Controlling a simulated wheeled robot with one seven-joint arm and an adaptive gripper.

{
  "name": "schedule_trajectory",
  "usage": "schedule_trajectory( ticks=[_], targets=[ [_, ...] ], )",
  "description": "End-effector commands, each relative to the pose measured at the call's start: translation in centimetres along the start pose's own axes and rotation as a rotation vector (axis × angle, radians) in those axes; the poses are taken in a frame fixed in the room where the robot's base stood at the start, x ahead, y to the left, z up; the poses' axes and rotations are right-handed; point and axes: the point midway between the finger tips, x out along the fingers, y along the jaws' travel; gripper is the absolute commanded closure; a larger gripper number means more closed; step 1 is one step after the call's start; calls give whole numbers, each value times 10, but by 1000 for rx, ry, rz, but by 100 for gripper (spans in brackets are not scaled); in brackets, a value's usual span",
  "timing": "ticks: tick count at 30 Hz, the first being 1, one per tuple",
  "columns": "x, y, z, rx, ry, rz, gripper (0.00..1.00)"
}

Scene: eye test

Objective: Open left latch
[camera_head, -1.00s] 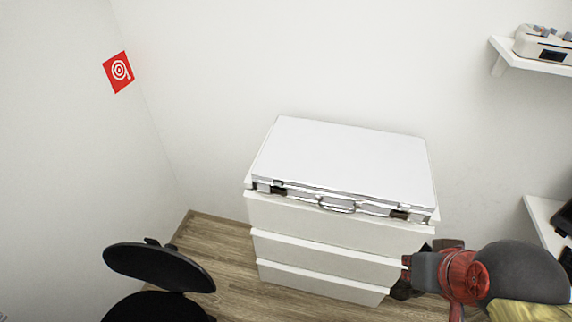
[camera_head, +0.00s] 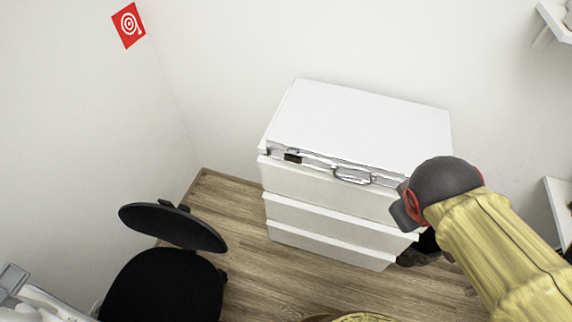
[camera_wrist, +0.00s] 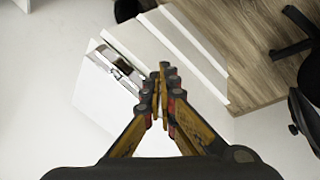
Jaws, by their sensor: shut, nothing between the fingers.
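A closed white case with silver edges (camera_head: 365,118) lies flat on a white drawer unit, its front edge facing me. The left latch (camera_head: 293,157) is a small dark patch near the front left corner; whether it is open is too small to tell. The case handle (camera_head: 352,176) is at the middle of the front edge. My arm covers the front right corner. In the wrist view my gripper (camera_wrist: 164,68) is shut and empty, with its fingertips in front of the drawer unit and case. One latch (camera_wrist: 124,68) shows left of the fingertips; I cannot tell which.
The white drawer unit (camera_head: 320,214) stands by the wall. A black chair (camera_head: 165,275) stands on the wooden floor to the left. White shelves (camera_head: 560,20) are at the right. Floor between chair and drawers is free.

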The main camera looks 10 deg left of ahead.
Motion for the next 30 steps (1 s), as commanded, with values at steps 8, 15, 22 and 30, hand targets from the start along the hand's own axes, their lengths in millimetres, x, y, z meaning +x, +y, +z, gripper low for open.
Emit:
schedule_trajectory(
  ticks=[8,15,22,30],
  targets=[
    [32,-39,-87,-883,-93,180,100],
    [49,-124,-167,-1627,-110,402,100],
    [53,-213,-207,-2111,-97,605,100],
    [55,-244,-216,-2260,-91,681,100]
  ],
)
